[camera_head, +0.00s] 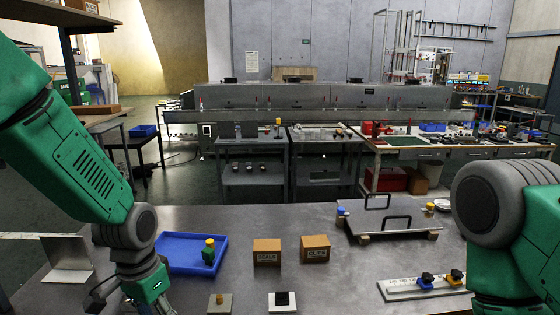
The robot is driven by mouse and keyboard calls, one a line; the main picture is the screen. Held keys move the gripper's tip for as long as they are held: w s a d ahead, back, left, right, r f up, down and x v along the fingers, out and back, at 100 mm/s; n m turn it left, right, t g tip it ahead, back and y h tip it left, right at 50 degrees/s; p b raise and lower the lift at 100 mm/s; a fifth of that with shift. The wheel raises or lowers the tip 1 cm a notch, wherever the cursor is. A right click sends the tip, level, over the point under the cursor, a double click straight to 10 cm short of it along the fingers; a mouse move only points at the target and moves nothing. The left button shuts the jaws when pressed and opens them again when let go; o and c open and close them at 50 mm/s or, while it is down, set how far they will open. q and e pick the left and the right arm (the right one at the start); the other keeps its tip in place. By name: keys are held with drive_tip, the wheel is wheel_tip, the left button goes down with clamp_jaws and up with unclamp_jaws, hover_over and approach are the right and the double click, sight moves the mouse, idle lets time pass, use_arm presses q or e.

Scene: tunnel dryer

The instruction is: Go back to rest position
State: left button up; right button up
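My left arm comes in from the left, green with grey joints. My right arm stands at the right edge, with a large grey joint and green links. The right gripper is out of view.
The middle back is clear.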

use_arm(q)
drive_tip(key=s+a+f+n+b, duration=0.1)
drive_tip(key=s+f+b, duration=0.1)
drive_tip(key=s+f, duration=0.35)
drive_tip(key=s+f+b, duration=0.1)
drive_tip(key=s+f, duration=0.1)
drive_tip(key=f, duration=0.6)
drive_tip(key=s+a+f+n+b, duration=0.1)
drive_tip(key=s+f+b, duration=0.15)
drive_tip(key=f, duration=0.35)
drive_tip(key=s+a+f+n+b, duration=0.1)
drive_tip(key=s+f+b, duration=0.1)
drive_tip(key=s+f, duration=0.3)
drive_tip(key=s+a+f+n+b, duration=0.1)
drive_tip(key=s+a+f, duration=0.1)
drive_tip(key=s+f, duration=0.3)
drive_tip(key=s, duration=0.4)
drive_tip(key=shift+s+t+y+b, duration=0.3)
drive_tip(key=shift+s+b, duration=0.1)
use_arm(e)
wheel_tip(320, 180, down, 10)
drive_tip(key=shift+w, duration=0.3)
